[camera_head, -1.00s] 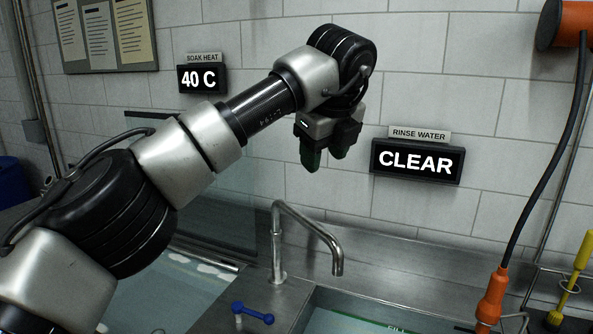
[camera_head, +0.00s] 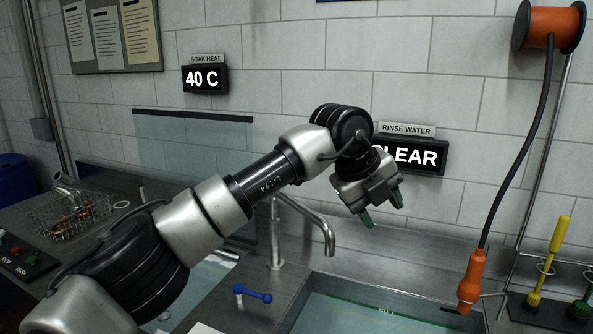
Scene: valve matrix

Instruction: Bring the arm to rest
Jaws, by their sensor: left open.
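My left arm comes in from the lower left and reaches across the view above the sinks. My left gripper (camera_head: 383,218) is open and empty, its two green-tipped fingers pointing down. It hangs in the air to the right of the metal faucet (camera_head: 318,222) as seen here, in front of the tiled wall. The wrist covers the left part of the rinse water display (camera_head: 424,156), of which "LEAR" shows. My right gripper is not in view.
A blue valve handle (camera_head: 254,295) stands between the two basins. A wire basket (camera_head: 75,217) and a button panel (camera_head: 25,259) are at left. An orange sprayer (camera_head: 472,280) hangs on a black hose at right, beside a yellow-handled brush (camera_head: 550,262). A soak heat display (camera_head: 204,79) reads 40 C.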

